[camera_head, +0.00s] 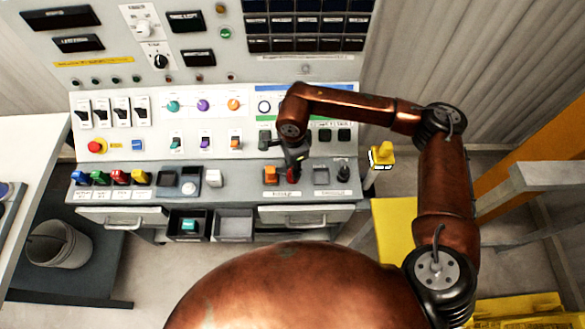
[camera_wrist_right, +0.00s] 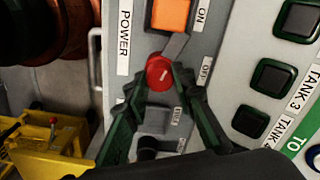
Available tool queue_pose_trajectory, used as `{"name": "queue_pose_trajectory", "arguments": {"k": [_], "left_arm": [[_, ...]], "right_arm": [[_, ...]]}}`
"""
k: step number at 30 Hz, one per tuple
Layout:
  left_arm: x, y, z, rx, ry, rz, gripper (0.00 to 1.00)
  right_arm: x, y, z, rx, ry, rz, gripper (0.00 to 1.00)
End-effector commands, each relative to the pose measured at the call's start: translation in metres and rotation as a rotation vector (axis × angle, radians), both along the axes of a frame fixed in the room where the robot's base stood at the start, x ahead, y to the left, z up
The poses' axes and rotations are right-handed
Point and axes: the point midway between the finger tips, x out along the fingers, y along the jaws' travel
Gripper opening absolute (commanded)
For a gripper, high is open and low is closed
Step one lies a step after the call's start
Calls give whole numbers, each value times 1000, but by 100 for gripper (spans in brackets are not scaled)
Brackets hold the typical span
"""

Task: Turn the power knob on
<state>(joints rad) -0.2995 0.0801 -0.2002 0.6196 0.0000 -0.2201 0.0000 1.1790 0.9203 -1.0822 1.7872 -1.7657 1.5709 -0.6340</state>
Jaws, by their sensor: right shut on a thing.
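The power knob is a round red knob with a short white mark (camera_wrist_right: 158,68), on a grey panel between the labels POWER, ON and OFF in the right wrist view. In the head view, a little of its red (camera_head: 291,173) shows on the console's sloping desk, mostly covered by my gripper. My right gripper (camera_wrist_right: 160,80) is shut on the red knob, with one dark green finger on each side of it. In the head view my right gripper (camera_head: 293,163) reaches down onto the desk from above. The mark's exact setting is hard to read. My left gripper is not in view.
An orange square button (camera_wrist_right: 171,13) sits right beside the knob, also seen in the head view (camera_head: 270,175). A black knob (camera_head: 343,172) stands to the right on the desk. Colored levers (camera_head: 100,178) line the desk's left. Open drawers (camera_head: 234,226) hang below.

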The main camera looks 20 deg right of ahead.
Motion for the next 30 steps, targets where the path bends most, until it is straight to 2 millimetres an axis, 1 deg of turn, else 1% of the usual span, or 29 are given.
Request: {"name": "queue_pose_trajectory", "arguments": {"k": [1,6,15,22,30], "left_arm": [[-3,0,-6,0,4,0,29],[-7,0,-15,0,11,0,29],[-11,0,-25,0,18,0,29],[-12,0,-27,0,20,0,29],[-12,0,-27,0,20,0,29]], "right_arm": [[0,-1,-4,-1,2,41,0],[0,-1,-3,-1,3,174,0],[0,0,-2,-1,2,329,0],[0,0,-1,0,2,379,0],[-1,0,0,0,2,388,0]]}}
